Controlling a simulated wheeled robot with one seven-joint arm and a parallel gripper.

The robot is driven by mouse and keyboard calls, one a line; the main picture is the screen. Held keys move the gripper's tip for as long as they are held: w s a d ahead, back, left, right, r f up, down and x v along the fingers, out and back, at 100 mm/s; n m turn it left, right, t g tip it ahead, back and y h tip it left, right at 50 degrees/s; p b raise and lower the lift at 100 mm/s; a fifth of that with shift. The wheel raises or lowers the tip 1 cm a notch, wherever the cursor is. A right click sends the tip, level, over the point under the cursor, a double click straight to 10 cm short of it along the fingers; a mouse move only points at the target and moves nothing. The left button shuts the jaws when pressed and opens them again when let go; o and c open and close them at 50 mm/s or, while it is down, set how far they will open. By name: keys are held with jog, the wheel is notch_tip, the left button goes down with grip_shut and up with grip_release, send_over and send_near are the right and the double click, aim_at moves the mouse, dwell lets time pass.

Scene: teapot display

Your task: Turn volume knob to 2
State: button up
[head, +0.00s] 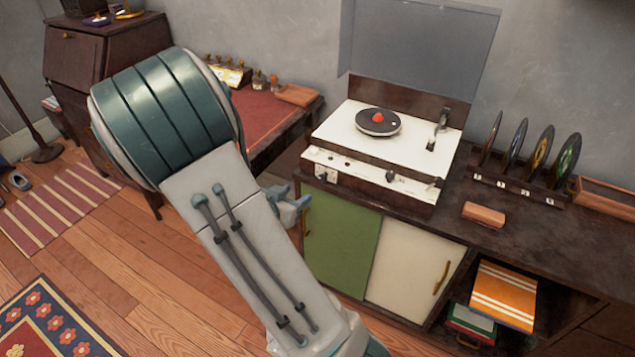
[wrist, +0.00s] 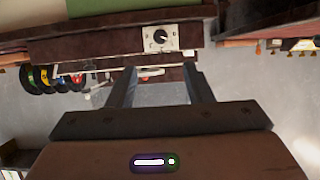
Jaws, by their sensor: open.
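The record player (head: 345,133) stands on the cabinet with its lid raised. A small white plate with a dark knob (head: 323,176) is at the left end of its front. In the wrist view, which looks upside down, the black round knob (wrist: 160,37) has a light pointer mark and sits on the white plate (wrist: 140,40). The scale marks are too small to read. My gripper (wrist: 160,72) is open and empty, its two fingers apart below the knob in that picture. In the head view my gripper (head: 296,203) shows partly beside my forearm, left of the player's front.
A black record with a red centre (head: 378,121) lies on the player. A rack of records (head: 520,185) and a brown block (head: 484,214) are on the cabinet top at right. The green door (head: 340,242) is below the player. A red-topped desk (head: 268,125) stands to the left.

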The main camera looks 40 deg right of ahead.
aim_at(321, 179)
jog(key=b+x, duration=0.2)
jog(key=x, duration=1.1)
jog(key=shift+w+d+f+b, duration=0.1)
jog(key=shift+w+b, duration=0.1)
jog(key=shift+b, duration=0.1)
jog(key=c, duration=1)
